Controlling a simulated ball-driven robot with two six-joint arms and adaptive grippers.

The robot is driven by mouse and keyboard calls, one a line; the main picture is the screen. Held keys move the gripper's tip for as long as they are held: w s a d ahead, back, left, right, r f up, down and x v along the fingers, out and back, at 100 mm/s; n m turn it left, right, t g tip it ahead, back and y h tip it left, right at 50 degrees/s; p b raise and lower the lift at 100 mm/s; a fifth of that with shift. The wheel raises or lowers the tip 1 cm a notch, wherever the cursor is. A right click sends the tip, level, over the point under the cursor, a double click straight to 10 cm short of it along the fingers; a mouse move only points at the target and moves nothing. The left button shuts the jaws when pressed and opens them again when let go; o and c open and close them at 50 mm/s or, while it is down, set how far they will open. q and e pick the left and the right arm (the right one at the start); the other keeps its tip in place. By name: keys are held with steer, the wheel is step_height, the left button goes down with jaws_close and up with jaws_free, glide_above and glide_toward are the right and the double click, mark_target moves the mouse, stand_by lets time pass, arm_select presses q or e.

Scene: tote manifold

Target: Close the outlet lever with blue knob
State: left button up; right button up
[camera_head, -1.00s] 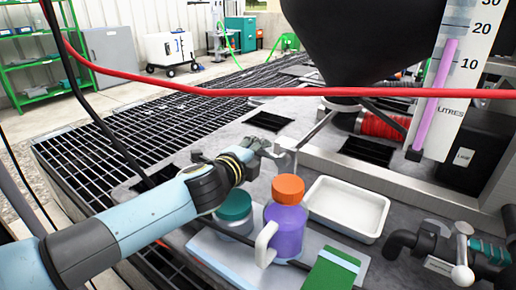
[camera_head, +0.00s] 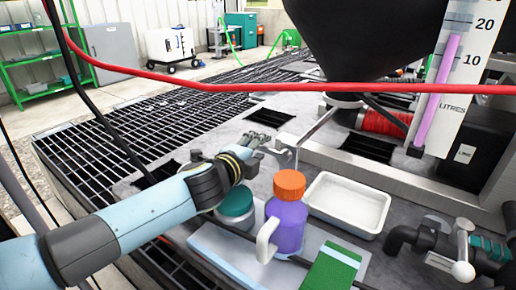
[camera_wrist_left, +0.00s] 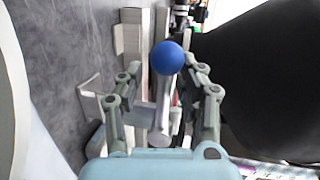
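The blue knob (camera_wrist_left: 168,57) shows in the left wrist view, at the end of a grey lever (camera_wrist_left: 161,98) that runs back between my fingers. My left gripper (camera_wrist_left: 163,76) is open, with one finger on each side of the lever and visible gaps to it. In the head view my left gripper (camera_head: 279,146) is beside a pale upright part below the black hopper; the blue knob cannot be made out there. My right gripper is in neither view.
A purple bottle (camera_head: 288,225) with an orange cap, a green-lidded jar (camera_head: 236,210) and a white tray (camera_head: 347,203) stand close in front of the gripper. A red hose (camera_head: 230,87) crosses above. The black hopper (camera_head: 365,40) is behind.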

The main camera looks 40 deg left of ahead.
arm_select(q)
steer(key=shift+r, duration=0.1)
steer(key=v, duration=1.2)
